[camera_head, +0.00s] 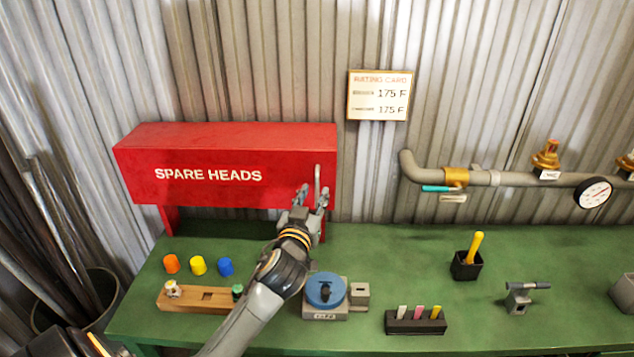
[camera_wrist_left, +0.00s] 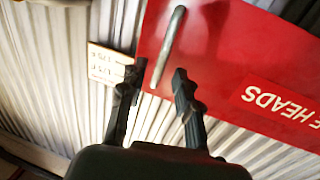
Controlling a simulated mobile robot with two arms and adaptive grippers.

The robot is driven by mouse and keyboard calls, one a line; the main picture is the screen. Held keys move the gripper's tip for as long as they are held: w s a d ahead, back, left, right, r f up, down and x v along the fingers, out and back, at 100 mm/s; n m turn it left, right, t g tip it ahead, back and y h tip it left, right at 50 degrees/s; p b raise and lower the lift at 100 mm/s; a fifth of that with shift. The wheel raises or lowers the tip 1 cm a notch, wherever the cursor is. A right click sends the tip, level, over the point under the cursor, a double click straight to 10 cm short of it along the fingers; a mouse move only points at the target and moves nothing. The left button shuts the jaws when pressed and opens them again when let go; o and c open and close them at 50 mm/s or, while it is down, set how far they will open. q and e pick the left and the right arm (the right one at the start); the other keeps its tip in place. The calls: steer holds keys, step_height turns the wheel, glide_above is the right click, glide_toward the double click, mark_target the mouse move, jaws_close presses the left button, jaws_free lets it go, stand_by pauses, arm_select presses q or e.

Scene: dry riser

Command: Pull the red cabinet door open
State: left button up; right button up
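The red cabinet (camera_head: 222,137) marked "SPARE HEADS" stands on legs at the back left of the green bench. Its front door (camera_head: 215,190) looks shut. A grey vertical bar handle (camera_head: 317,184) is at the door's right end. My left gripper (camera_head: 312,196) is at the handle, fingers apart. In the left wrist view, the fingers of my left gripper (camera_wrist_left: 159,80) are open and the handle (camera_wrist_left: 167,46) lies ahead, between their lines. No finger clearly touches it. The door (camera_wrist_left: 235,60) fills the upper right there. My right gripper is not in view.
On the green bench (camera_head: 400,270) are a blue round device (camera_head: 325,290), a wooden block (camera_head: 198,299), coloured caps (camera_head: 198,265), a marker rack (camera_head: 415,320) and a black cup (camera_head: 466,265). A pipe (camera_head: 520,179) with a gauge runs along the wall at right.

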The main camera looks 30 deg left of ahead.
mark_target(316, 188)
arm_select(q)
steer(key=shift+x, duration=1.95)
steer(key=shift+s, duration=0.1)
jaws_close()
